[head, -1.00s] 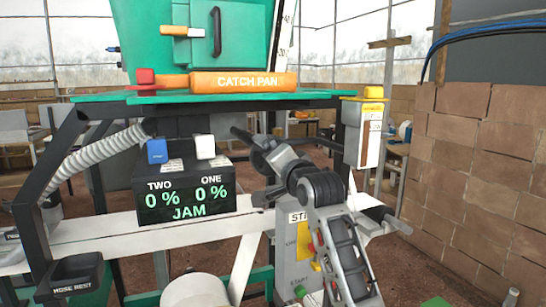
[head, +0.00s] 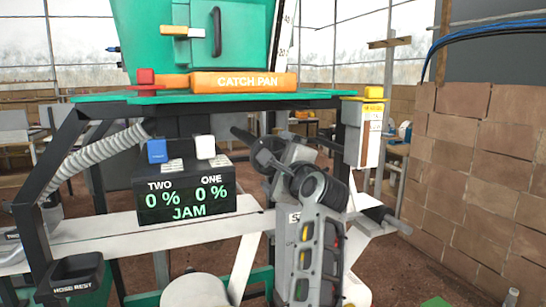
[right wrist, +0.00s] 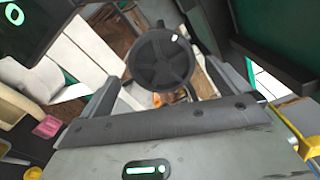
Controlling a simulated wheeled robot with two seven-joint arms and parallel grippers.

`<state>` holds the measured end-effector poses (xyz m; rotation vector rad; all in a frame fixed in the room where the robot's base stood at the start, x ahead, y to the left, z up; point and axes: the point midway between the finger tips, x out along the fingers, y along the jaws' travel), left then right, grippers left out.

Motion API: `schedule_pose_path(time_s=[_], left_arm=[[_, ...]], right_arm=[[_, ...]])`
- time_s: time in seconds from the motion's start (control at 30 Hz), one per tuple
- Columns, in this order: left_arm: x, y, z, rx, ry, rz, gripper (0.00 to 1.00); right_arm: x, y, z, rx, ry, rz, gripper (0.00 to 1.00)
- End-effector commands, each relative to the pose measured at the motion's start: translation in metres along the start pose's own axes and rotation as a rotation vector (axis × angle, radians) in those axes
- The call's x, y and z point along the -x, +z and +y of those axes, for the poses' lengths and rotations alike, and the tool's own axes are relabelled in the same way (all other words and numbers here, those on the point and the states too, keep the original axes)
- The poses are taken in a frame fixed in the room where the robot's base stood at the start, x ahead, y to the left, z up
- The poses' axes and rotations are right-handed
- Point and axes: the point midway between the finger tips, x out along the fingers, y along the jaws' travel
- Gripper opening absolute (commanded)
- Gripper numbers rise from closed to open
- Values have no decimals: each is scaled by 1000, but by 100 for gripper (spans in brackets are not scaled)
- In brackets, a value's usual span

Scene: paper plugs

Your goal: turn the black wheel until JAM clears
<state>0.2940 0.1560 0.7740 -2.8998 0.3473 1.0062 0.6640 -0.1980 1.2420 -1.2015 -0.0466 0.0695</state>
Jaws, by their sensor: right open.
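The black wheel (right wrist: 162,58), a round spoked disc with a small white mark near its rim, shows in the right wrist view. My right gripper (right wrist: 160,72) is open, its two dark fingers on either side of the wheel in that view; I cannot tell whether they touch it. The black display (head: 186,199) reads TWO 0 %, ONE 0 % and JAM in green. My left gripper is not in view.
Above the display is a green shelf (head: 120,98) with an orange CATCH PAN (head: 215,83). A blue block (head: 157,151) and a white block (head: 205,147) sit over the display. A HOSE REST holder (head: 76,276) is at lower left. A brick wall (head: 470,170) stands at the right.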

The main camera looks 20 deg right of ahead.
Motion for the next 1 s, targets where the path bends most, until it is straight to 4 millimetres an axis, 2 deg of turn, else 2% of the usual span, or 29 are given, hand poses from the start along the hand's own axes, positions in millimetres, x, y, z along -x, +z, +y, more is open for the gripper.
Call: schedule_pose_path(time_s=[0.1, 0.47, 1.0], left_arm=[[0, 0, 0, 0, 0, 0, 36], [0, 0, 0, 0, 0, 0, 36], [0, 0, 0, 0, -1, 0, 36]], right_arm=[[0, 1, 0, -61, 0, -1, 100], [-2, 2, -2, -58, -4, -2, 100], [-29, 1, -2, -52, -2, -2, 100]])
